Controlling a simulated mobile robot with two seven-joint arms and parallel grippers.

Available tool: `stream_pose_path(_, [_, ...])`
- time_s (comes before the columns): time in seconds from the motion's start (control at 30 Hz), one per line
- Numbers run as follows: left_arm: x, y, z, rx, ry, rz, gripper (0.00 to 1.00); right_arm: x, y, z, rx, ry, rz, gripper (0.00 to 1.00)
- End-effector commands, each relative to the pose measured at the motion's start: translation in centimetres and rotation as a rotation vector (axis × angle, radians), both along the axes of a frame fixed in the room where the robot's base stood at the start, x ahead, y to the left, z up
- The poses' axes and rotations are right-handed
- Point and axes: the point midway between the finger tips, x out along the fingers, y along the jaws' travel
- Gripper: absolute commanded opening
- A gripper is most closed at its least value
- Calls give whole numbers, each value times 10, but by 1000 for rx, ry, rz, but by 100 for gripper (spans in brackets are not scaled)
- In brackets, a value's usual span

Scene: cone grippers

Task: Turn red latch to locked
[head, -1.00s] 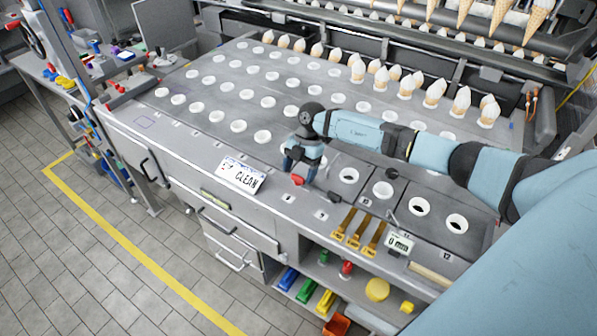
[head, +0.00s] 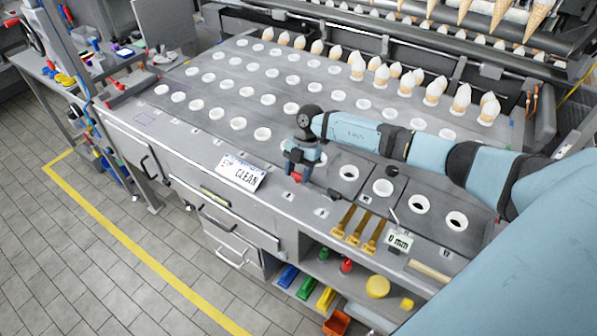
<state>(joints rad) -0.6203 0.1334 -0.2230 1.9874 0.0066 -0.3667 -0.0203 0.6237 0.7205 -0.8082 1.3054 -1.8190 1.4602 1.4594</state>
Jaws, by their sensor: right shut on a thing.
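The red latch (head: 296,176) is a small red piece at the front edge of the grey metal worktop. My right gripper (head: 297,174) is over it, pointing down, and its jaws are shut on the latch. The fingers and the hand hide most of the latch, so its exact turn angle is hard to tell. My left gripper is not in view.
The grey worktop (head: 215,112) has rows of white-rimmed holes. A CLEAN sign (head: 240,172) stands left of the gripper. Yellow tools (head: 358,232) and a 0 mm display (head: 398,241) sit to the right. Cones (head: 462,99) stand behind my arm.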

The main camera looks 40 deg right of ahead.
Motion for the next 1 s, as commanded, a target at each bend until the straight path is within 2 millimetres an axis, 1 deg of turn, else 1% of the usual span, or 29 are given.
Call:
stream_pose_path(0.27, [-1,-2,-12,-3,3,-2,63,2,0,-1,-1,-2,153,23])
stream_pose_path(0.67, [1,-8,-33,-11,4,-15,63,3,1,-2,-1,-2,525,23])
stream_pose_path(1.0, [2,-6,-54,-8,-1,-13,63,3,2,-2,-2,-3,848,23])
